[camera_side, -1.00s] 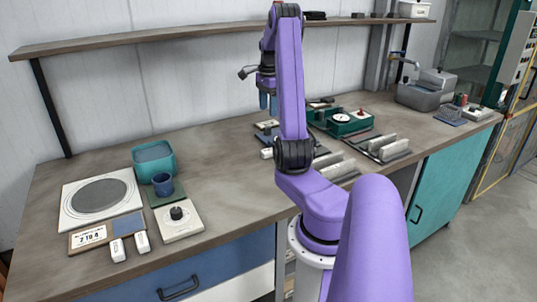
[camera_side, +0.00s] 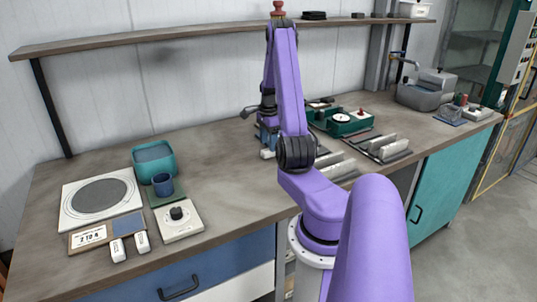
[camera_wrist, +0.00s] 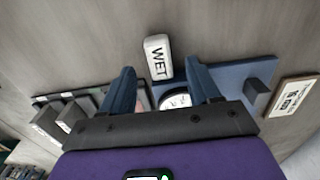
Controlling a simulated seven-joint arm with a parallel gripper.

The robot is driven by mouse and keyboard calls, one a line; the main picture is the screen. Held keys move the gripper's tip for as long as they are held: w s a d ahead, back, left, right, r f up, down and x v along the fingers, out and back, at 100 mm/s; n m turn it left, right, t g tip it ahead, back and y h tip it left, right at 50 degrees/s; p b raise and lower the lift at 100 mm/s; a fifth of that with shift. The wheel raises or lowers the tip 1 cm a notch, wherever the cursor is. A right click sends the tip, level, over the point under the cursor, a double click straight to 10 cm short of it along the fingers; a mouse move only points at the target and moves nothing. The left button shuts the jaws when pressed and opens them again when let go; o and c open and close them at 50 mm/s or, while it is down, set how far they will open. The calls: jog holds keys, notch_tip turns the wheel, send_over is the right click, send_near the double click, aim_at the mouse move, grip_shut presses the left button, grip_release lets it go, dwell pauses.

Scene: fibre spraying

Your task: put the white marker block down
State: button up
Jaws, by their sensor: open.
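A white marker block (camera_wrist: 157,56) with the word WET lies on the bench in the wrist view, just beyond and between my fingertips. A small white block, probably the same one, shows low beside my gripper in the side view (camera_side: 266,154). My gripper (camera_wrist: 160,76) has two blue fingers spread apart, with nothing held between them. In the side view it is low over the bench and partly hidden by my arm. Two other white blocks (camera_side: 118,250) (camera_side: 142,241) lie at the bench's front left.
A blue board (camera_wrist: 232,75) with a round dial (camera_wrist: 178,100) lies under and right of the fingers. A small sign (camera_wrist: 294,95) is farther right. Grey blocks on a dark tray (camera_wrist: 70,117) are at left. Bare bench (camera_side: 225,155) lies left of my gripper in the side view.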

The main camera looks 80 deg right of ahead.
aim_at(268, 150)
jog(key=shift+f, duration=1.7)
grip_shut()
jog(key=shift+r, duration=0.2)
jog(key=shift+r, duration=0.55)
jog(key=s+a+r, duration=0.7)
jog(key=a+r, duration=0.4)
jog(key=a, duration=0.1)
jog(key=shift+r, duration=0.3)
